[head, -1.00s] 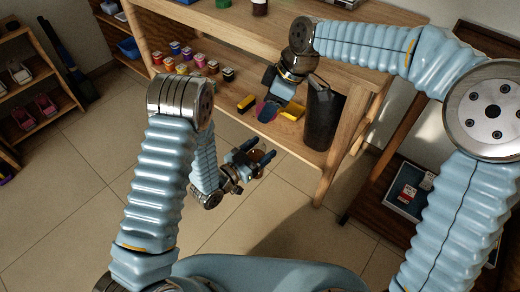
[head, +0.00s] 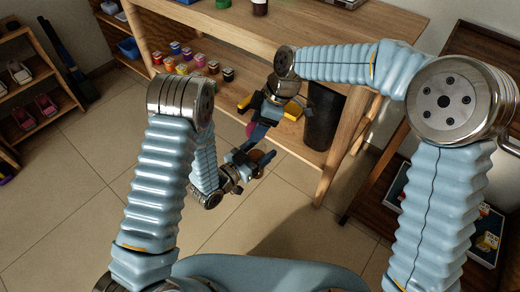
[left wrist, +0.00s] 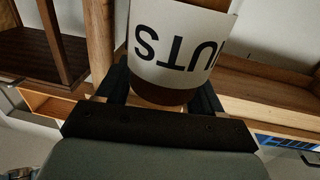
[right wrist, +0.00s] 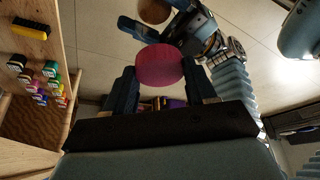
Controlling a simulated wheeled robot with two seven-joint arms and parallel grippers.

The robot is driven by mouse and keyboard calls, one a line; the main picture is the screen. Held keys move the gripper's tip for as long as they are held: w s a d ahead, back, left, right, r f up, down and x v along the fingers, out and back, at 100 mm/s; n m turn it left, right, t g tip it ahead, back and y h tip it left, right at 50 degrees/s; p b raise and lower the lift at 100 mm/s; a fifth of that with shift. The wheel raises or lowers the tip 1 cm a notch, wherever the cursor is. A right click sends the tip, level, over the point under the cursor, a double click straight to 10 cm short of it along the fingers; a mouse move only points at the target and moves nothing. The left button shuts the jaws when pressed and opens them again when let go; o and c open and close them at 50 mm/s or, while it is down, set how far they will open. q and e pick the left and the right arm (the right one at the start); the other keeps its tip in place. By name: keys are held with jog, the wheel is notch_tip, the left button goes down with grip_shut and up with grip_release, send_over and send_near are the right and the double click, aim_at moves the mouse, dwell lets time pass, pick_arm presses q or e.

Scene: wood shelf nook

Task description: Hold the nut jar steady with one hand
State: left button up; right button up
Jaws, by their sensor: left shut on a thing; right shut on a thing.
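My left gripper (head: 256,160) is shut on the nut jar (left wrist: 175,50), low in front of the wooden shelf. In the left wrist view the jar shows a white label with upside-down letters, part of "NUTS", and a brown band between the dark fingers. The jar's round brown end (right wrist: 155,11) shows in the right wrist view. My right gripper (head: 261,132) is shut on a magenta round, lid-like piece (right wrist: 160,68). In the right wrist view this piece appears apart from the jar. In the head view my right gripper hangs just above the left one.
The wooden shelf unit (head: 350,38) stands behind both grippers. Several small coloured jars (head: 197,58) and a dark cylinder (head: 322,120) are on its lower level. Another shelf rack (head: 28,75) stands at the far left. The tiled floor (head: 70,195) at left is open.

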aim_at(256, 159)
jog(key=shift+f, duration=0.7)
jog(key=shift+f, duration=0.1)
jog(key=shift+f, duration=0.8)
jog(key=shift+f, duration=0.55)
dwell(0.3)
jog(key=m+t, duration=0.1)
jog(key=m, duration=0.3)
jog(key=m+t, duration=0.1)
jog(key=m, duration=0.1)
jog(key=shift+s+a+m+t+h, duration=0.2)
jog(key=shift+s+m+t+h, duration=0.1)
jog(key=shift+s+m+h, duration=0.1)
jog(key=m, duration=0.2)
jog(key=m+t+h, duration=0.1)
jog(key=m, duration=0.1)
jog(key=shift+a+f+m, duration=0.1)
jog(key=shift+a+m, duration=0.05)
jog(key=shift+m, duration=0.15)
jog(key=m+t+h, duration=0.1)
jog(key=m+h, duration=0.1)
jog(key=m, duration=0.2)
jog(key=shift+m, duration=0.4)
jog(key=m+h, duration=0.1)
jog(key=m, duration=0.3)
jog(key=shift+h, duration=0.3)
